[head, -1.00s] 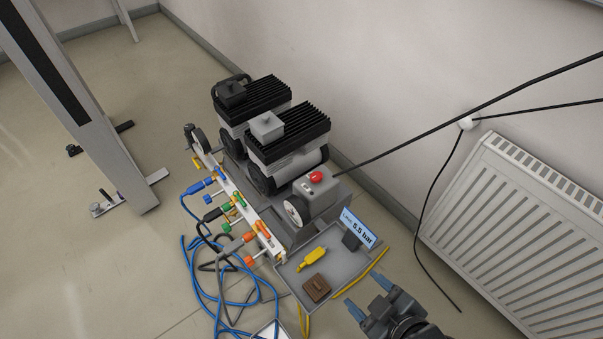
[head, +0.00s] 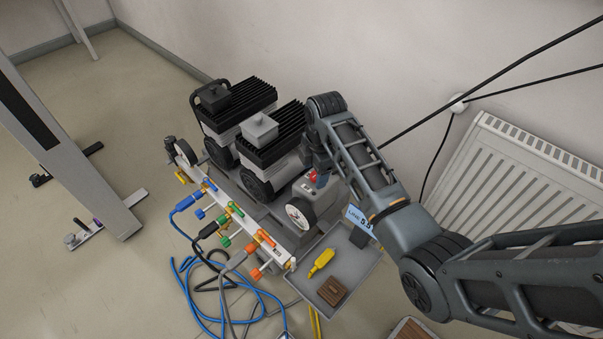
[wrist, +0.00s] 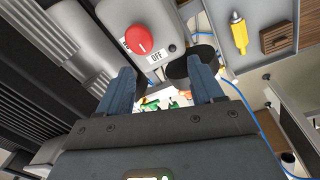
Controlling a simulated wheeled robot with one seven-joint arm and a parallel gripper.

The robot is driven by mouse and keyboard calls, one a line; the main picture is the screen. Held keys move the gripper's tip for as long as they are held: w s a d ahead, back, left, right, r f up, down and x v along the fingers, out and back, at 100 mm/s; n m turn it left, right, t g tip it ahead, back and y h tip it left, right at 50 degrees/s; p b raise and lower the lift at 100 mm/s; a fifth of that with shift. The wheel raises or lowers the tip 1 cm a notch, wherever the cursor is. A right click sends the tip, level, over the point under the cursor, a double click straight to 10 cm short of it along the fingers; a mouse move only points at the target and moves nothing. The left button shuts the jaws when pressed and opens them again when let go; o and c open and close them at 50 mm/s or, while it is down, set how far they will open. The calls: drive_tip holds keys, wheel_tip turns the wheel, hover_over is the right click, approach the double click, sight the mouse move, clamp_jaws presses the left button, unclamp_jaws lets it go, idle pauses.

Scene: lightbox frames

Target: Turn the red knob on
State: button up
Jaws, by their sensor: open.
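The red knob (head: 312,174) sits on top of a grey box at the front end of the compressor unit. In the wrist view the red knob (wrist: 139,40) is round and lies just beyond the fingertips. An "OFF" label (wrist: 156,57) shows beside it; another label on its other side is mostly covered. My gripper (head: 319,178) is at the knob in the head view and partly hides it. In the wrist view my gripper (wrist: 161,72) is open, its two blue-grey fingers apart with nothing between them. I cannot tell whether a finger touches the knob.
Two ribbed black motors (head: 243,115) stand behind the box. A round gauge (head: 300,214) is on its front. A valve manifold (head: 240,218) with coloured handles and hoses runs alongside. A grey tray (head: 352,275) holds a yellow part (head: 321,262) and a brown block (head: 333,291). A radiator (head: 520,180) stands right.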

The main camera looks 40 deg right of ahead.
sight(315, 175)
drive_tip(key=shift+n+g, duration=0.5)
drive_tip(key=shift+g, duration=0.1)
drive_tip(key=w+d+r, duration=0.2)
drive_tip(key=shift+w+d+r, duration=0.1)
drive_tip(key=shift+d+r, duration=0.25)
drive_tip(key=shift+r, duration=0.05)
drive_tip(key=shift+f+b, duration=0.75)
drive_tip(key=shift+f, duration=3.05)
drive_tip(key=shift+c, duration=0.2)
drive_tip(key=c, duration=1)
